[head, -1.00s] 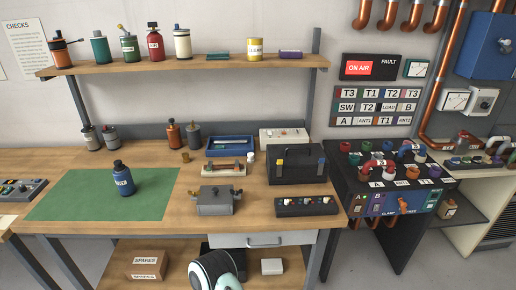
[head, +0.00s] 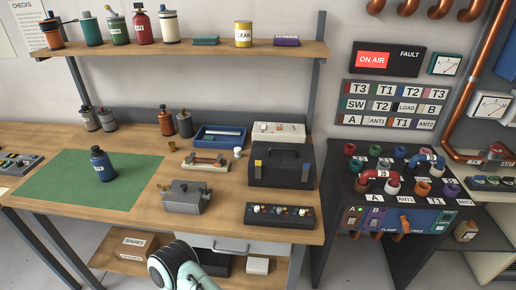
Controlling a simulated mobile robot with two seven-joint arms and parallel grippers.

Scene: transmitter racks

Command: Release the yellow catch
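A small yellow catch (head: 258,163) is on the front of a black case (head: 282,179), near its upper left corner. The case stands on the wooden bench with its lid down and a handle on top. Neither of my grippers shows in the head view. Only a dark and pale-green link of my own arm (head: 182,266) shows at the bottom edge, well below the case.
A control box with several knobs (head: 280,215) sits just in front of the case. A grey metal box (head: 185,197) and a blue tray (head: 220,136) are to its left. A pale box (head: 279,131) stands behind it. A dark patch panel (head: 348,198) is to the right.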

